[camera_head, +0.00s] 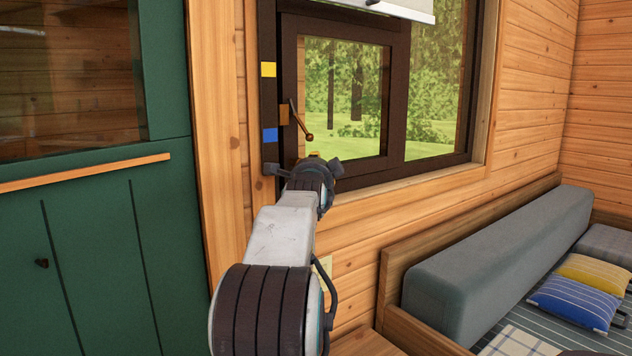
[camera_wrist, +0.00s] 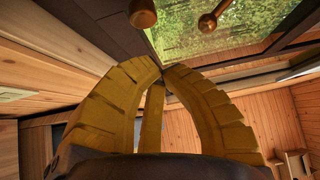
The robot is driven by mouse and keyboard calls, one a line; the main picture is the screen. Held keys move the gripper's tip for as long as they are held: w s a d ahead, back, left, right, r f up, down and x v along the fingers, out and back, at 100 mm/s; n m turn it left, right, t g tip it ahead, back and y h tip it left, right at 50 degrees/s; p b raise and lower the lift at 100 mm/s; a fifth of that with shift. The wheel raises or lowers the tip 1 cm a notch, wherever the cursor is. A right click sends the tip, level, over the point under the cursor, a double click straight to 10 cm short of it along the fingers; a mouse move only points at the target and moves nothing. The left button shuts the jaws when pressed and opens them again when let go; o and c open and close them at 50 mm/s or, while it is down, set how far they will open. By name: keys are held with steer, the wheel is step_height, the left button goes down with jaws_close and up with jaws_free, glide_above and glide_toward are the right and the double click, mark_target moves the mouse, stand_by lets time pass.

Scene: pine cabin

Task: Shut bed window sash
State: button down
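The window sash (camera_head: 396,90) is a dark brown frame around glass, in the left half of the window. From the head view I cannot tell for certain whether it stands slightly ajar. A copper-coloured lever handle (camera_head: 302,121) sits on its left stile and slants down to a round knob. In the wrist view, the handle's knob (camera_wrist: 208,23) shows above the fingers. My gripper (camera_wrist: 161,68) has yellow ribbed fingers with their tips together and nothing between them. In the head view it is mostly hidden behind my wrist, just below the handle, with no clear contact.
A yellow square (camera_head: 268,69) and a blue square (camera_head: 270,134) mark the dark frame left of the sash. A white blind (camera_head: 400,8) hangs above. A green door (camera_head: 95,220) is at left; a grey bolster (camera_head: 500,255) and cushions lie on the bed at right.

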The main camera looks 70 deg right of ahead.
steer(key=v, duration=0.8)
steer(key=shift+w+a, duration=0.15)
steer(key=shift+a, duration=0.05)
